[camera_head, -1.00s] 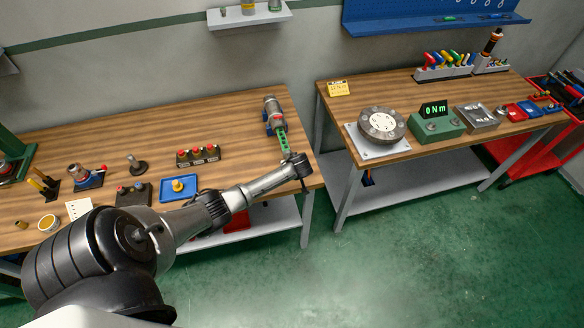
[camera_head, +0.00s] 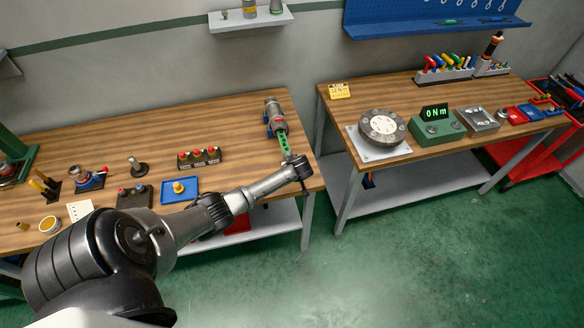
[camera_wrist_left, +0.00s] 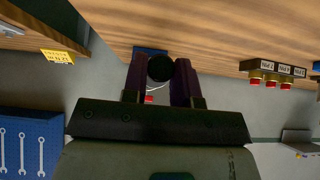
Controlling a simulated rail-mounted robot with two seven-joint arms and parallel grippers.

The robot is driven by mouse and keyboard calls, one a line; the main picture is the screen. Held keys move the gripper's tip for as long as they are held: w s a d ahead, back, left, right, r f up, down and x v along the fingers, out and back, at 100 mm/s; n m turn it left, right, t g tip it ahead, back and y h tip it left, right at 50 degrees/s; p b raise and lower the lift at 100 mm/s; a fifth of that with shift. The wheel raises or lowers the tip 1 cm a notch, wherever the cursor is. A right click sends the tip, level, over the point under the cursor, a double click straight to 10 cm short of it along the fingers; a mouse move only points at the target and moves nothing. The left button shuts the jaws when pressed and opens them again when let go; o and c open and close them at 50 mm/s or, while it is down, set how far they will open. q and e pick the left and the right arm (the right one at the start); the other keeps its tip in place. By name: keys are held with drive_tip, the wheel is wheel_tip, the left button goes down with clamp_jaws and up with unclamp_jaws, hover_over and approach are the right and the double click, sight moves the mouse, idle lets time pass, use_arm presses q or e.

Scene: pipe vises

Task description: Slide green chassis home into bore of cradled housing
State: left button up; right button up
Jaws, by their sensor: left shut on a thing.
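The grey cylindrical housing (camera_head: 274,112) lies in its cradle near the back right of the left bench, its near end facing the front edge. The green chassis (camera_head: 285,145) is in line with it, its far end at the housing's near end. Much of its green length shows outside, and I cannot tell how deep the tip is. My left gripper (camera_head: 294,160) is at the chassis's near end. In the left wrist view, my left gripper (camera_wrist_left: 160,82) is shut on a round black end (camera_wrist_left: 160,68), with a finger on each side. My right gripper is not in view.
A block with red-topped parts (camera_head: 199,158) and a blue tray (camera_head: 180,189) lie to the left on the bench. A gap separates this bench from the right one, which holds a round flanged fixture (camera_head: 382,126) and a green torque readout (camera_head: 436,122).

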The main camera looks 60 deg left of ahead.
use_arm(q)
drive_tip(key=shift+w+a+b, duration=0.3)
drive_tip(key=shift+a+b, duration=0.2)
drive_tip(key=shift+a, duration=0.45)
drive_tip(key=shift+w+a+b, duration=0.2)
drive_tip(key=shift+a+b, duration=0.15)
drive_tip(key=shift+a, duration=0.3)
drive_tip(key=shift+w+a+b, duration=0.15)
drive_tip(key=shift+a+b, duration=0.2)
drive_tip(key=shift+a, duration=0.3)
drive_tip(key=shift+a, duration=0.2)
